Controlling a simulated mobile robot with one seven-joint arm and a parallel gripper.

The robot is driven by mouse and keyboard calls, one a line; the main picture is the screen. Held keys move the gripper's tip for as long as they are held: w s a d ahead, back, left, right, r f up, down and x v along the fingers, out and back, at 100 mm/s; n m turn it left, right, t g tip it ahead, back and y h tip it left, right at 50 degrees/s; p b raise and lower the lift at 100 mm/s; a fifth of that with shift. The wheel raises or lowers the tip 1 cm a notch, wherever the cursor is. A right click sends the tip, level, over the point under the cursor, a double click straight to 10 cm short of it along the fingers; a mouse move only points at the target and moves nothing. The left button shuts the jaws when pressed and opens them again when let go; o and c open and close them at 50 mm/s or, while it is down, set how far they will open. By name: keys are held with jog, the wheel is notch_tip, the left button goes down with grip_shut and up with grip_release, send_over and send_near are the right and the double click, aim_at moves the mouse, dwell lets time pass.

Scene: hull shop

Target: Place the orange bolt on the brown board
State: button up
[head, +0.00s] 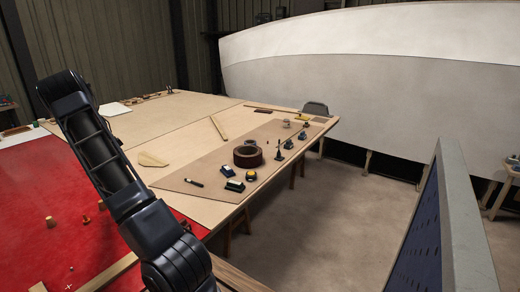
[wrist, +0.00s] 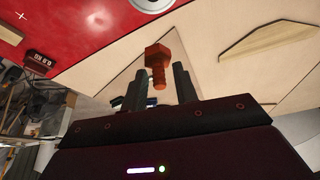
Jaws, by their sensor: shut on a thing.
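The orange bolt (wrist: 158,62) shows in the wrist view, with its hexagonal head up and its shank between the two dark fingers. My gripper (wrist: 160,84) is shut on the bolt. In the head view my gripper and the held bolt cannot be made out. A flat brown board (head: 210,172) lies along the right side of the large table in the head view. Several small items stand on it, with bare surface between them. My gripper's height over the table is hard to tell.
A brown ring (head: 248,154), a green-and-white block (head: 235,186), a yellow-topped round item (head: 251,176) and a dark marker-like item (head: 194,183) occupy the board. A red surface (head: 45,190) with small pieces lies left. A blue panel (head: 425,230) stands right.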

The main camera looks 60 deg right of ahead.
jog(key=s+d, duration=0.7)
jog(key=d, duration=0.5)
jog(key=s+d, duration=0.6)
jog(key=d, duration=0.6)
jog(key=s+d, duration=0.7)
jog(key=d, duration=0.5)
jog(key=shift+n, duration=0.4)
jog(key=f, duration=1.9)
jog(key=shift+s+d, duration=0.1)
jog(key=shift+d, duration=0.2)
jog(key=shift+f, duration=0.15)
jog(key=o, duration=1)
jog(key=shift+c, duration=0.2)
